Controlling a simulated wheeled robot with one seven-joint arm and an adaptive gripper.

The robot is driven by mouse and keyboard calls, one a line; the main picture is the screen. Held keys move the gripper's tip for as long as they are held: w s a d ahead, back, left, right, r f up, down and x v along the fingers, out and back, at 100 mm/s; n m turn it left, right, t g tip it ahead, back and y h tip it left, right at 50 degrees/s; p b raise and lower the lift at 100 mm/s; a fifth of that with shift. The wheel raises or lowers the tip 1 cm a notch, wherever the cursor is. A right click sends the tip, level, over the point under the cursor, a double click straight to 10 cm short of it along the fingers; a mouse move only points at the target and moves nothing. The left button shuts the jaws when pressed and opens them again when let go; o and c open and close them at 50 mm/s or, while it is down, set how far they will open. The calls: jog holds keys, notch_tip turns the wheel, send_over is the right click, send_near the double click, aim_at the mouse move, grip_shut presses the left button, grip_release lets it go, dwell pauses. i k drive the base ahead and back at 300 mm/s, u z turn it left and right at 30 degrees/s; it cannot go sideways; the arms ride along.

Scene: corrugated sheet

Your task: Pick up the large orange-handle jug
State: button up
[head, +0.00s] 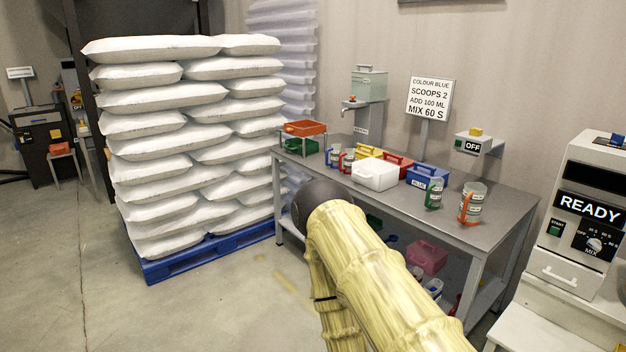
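A large clear jug (475,201) with an orange handle and a dark-lettered label stands upright near the right end of the grey table (400,200). Its handle is on its left side. A slimmer jug with a green handle (435,192) stands to its left, apart from it. Two smaller jugs, one with a blue handle (335,156) and one with a red-orange handle (347,161), stand at the table's left part. My arm, in a pale yellow cover, reaches up before the table's front edge. My gripper does not show.
A white box (375,175) and coloured bins, including a blue one (427,177), stand mid-table. A sign (430,99) reads colour blue. A READY machine (585,215) is at right. Stacked white sacks (185,130) on a blue pallet stand left. Floor at lower left is clear.

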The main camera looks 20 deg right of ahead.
aim_at(471, 205)
jog(key=z, duration=0.9)
jog(key=i, duration=1.05)
jog(key=z, duration=0.85)
